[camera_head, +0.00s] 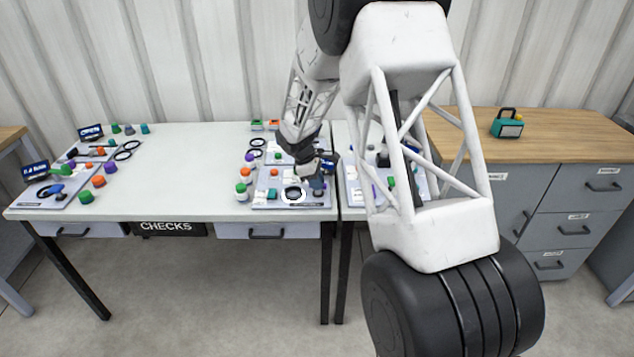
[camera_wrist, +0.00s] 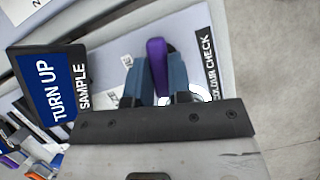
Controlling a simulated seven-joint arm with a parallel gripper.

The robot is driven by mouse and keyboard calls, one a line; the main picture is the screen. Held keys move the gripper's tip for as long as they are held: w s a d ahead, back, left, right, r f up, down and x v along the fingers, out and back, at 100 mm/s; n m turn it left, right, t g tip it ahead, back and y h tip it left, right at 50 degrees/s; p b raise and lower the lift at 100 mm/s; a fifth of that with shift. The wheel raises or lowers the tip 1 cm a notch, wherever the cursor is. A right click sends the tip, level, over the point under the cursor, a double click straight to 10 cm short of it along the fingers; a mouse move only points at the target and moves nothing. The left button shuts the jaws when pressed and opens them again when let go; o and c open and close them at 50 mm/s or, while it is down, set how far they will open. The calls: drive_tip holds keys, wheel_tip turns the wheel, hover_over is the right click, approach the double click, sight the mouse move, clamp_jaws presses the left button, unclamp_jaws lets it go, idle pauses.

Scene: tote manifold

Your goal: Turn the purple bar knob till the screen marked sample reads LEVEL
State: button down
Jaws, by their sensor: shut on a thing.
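The purple bar knob (camera_wrist: 157,62) shows in the wrist view, standing between the two blue-grey fingers of my gripper (camera_wrist: 157,80). The fingers are shut on the knob, one on each side. The screen marked SAMPLE (camera_wrist: 52,86) is at the left of the wrist view and reads TURN UP in white on blue. In the head view my gripper (camera_head: 318,186) is over the right part of the panel (camera_head: 262,203) near the table's front edge. The knob is hidden there behind the gripper.
A label COLOUR CHECK (camera_wrist: 206,65) lies on the panel right of the knob. Other panels with screens (camera_head: 36,170) sit at the table's left end. The table's middle (camera_head: 185,170) is clear.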

drive_tip(key=shift+m, duration=0.3)
drive_tip(key=m+g, duration=0.1)
drive_tip(key=m, duration=0.1)
drive_tip(key=m+g+y, duration=0.1)
drive_tip(key=m, duration=0.2)
drive_tip(key=shift+w+d, duration=0.1)
drive_tip(key=m+g+y, duration=0.1)
drive_tip(key=m, duration=0.4)
drive_tip(key=shift+y, duration=0.3)
idle(0.3)
drive_tip(key=c, duration=1)
unclamp_jaws()
drive_tip(key=shift+c, duration=0.2)
drive_tip(key=shift+r, duration=0.1)
drive_tip(key=v, duration=0.7)
drive_tip(key=shift+w+r, duration=0.15)
drive_tip(key=shift+r, duration=0.1)
